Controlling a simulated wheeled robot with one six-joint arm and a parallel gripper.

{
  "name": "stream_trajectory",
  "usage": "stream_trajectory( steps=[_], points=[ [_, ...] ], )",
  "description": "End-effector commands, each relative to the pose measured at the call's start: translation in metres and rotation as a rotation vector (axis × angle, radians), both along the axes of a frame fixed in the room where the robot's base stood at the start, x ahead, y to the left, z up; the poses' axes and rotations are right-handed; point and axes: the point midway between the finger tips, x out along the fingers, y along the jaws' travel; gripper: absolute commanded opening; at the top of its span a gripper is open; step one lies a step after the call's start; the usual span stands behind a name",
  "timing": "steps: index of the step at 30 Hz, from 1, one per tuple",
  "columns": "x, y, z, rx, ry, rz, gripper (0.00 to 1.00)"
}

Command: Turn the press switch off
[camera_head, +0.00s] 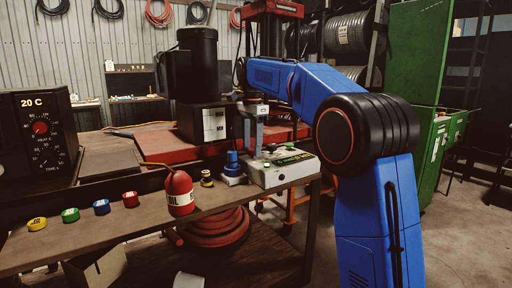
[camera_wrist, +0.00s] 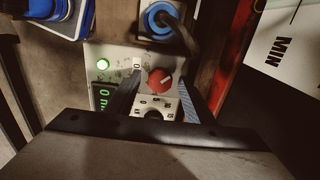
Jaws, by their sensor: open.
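The press control box (camera_head: 283,172) is a pale box at the right front corner of the bench, with green markings on top. In the wrist view its panel (camera_wrist: 122,54) shows a red rotary switch (camera_wrist: 159,80) with a light pointer line, a lit green lamp (camera_wrist: 102,63) and a green digital display (camera_wrist: 102,97). My gripper (camera_head: 253,148) points down over the box. In the wrist view my gripper (camera_wrist: 158,88) is open, one dark finger to each side of the red switch. I cannot tell whether either finger touches it. Some switch markings are partly hidden.
Several coloured rings lie along the bench's front edge. The black press motor (camera_head: 198,62) rises behind. A green cabinet (camera_head: 415,60) stands at right.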

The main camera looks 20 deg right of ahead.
Motion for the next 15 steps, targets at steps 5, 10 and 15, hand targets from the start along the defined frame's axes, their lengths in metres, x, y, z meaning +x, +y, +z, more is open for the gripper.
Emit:
stream_trajectory(
  steps=[5,10,15],
  points=[
    [0.0001,0.0,0.0,0.0,0.0,0.0,0.48],
    [0.0,-0.0001,0.0002,0.0,-0.001,0.0,0.17],
    [0.0,-0.0002,0.0003,0.0,-0.001,0.001,0.07]
  ],
)
